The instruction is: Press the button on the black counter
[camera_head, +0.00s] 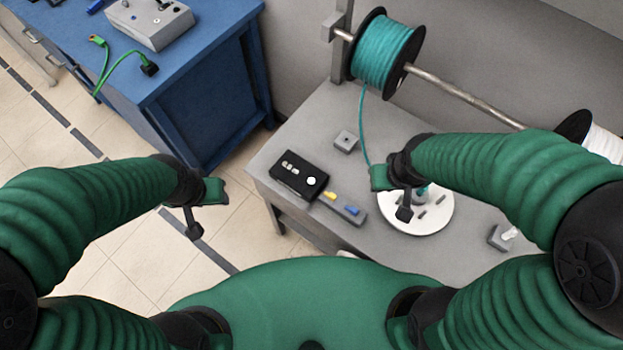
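The black counter (298,176) is a small black box with white display digits on the left part of the grey table. Its round white button (311,181) shows on the right of its top face. My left gripper (206,208) is open and empty, left of the counter and over the floor beyond the table edge. My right gripper (392,196) is open, right of the counter, in front of the white disc. The teal cable (364,130) runs down behind this gripper; I cannot tell whether it touches it.
A teal spool (385,52) hangs on a rod behind. A blue workbench (190,70) stands left.

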